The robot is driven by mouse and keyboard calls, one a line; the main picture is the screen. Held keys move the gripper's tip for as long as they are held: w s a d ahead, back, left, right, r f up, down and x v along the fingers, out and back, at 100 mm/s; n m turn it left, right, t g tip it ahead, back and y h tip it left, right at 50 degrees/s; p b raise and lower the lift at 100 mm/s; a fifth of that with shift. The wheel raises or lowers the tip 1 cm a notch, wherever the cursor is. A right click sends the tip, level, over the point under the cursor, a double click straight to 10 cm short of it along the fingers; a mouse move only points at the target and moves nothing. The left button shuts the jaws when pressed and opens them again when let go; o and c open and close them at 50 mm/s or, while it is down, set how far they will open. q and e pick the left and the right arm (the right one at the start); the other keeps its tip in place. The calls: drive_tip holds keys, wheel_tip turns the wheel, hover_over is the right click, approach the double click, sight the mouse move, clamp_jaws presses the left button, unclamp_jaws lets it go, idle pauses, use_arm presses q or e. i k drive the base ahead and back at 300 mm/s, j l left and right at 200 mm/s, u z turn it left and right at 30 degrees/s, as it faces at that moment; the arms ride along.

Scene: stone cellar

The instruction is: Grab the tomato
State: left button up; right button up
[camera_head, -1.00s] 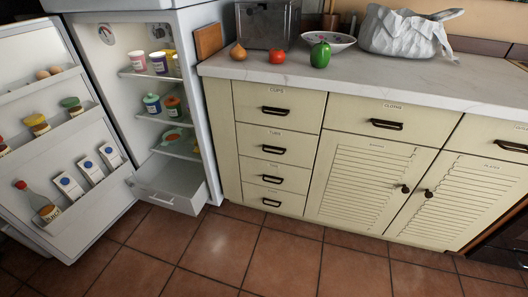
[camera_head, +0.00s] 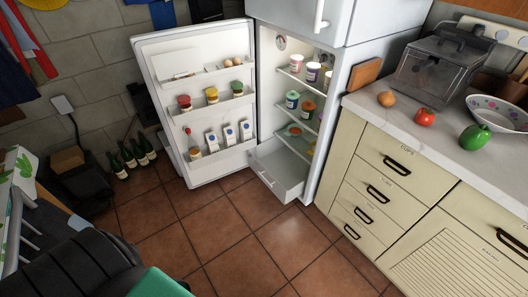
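The red tomato (camera_head: 424,117) sits on the pale stone counter (camera_head: 398,128), to the right of the fridge. A brown onion (camera_head: 386,99) lies to its left, and a green pepper (camera_head: 475,137) lies to its right, nearer the counter's front edge. The tomato is apart from both and fully in sight. Neither of my grippers shows in this view.
The fridge door (camera_head: 193,110) stands wide open and its bottom drawer (camera_head: 278,170) is pulled out. A clear bin (camera_head: 440,72) and a patterned bowl (camera_head: 497,114) stand behind the vegetables. Green bottles (camera_head: 135,153) stand by the wall. The tiled floor before the fridge is free.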

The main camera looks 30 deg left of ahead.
sight(425, 117)
drive_tip(key=i+l+u, duration=0.1)
drive_tip(key=u, duration=0.3)
drive_tip(key=i+l+u, duration=0.1)
drive_tip(key=u, duration=0.25)
drive_tip(key=l+u, duration=0.4)
drive_tip(key=z, duration=1.35)
drive_tip(key=j, duration=0.1)
